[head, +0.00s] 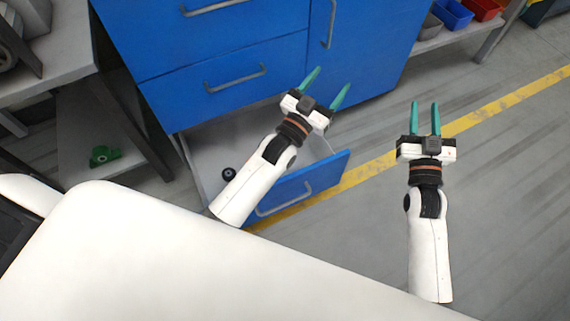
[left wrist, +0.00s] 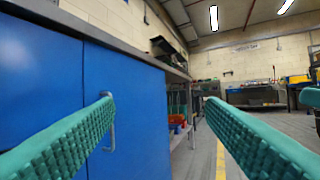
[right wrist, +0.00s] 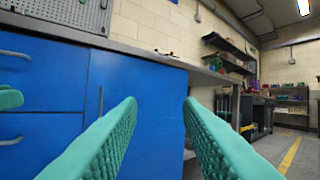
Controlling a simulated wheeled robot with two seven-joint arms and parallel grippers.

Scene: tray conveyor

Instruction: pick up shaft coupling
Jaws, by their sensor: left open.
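A small dark round part (head: 228,174), which looks like the shaft coupling, lies in the open bottom drawer (head: 302,192) of the blue cabinet in the head view. It is beside my left forearm, which hides part of the drawer. My left gripper (head: 325,84) is open and empty, above and beyond the drawer, its green fingers pointing toward the cabinet front. My right gripper (head: 425,103) is open and empty, over the floor to the right of the drawer. Neither wrist view shows the dark part.
The blue cabinet (head: 357,60) has closed drawers and a door above the open drawer. A green part (head: 104,156) lies on a low shelf at left. Blue (head: 452,14) and red (head: 482,9) bins stand on a shelf at the upper right. Floor at right is clear.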

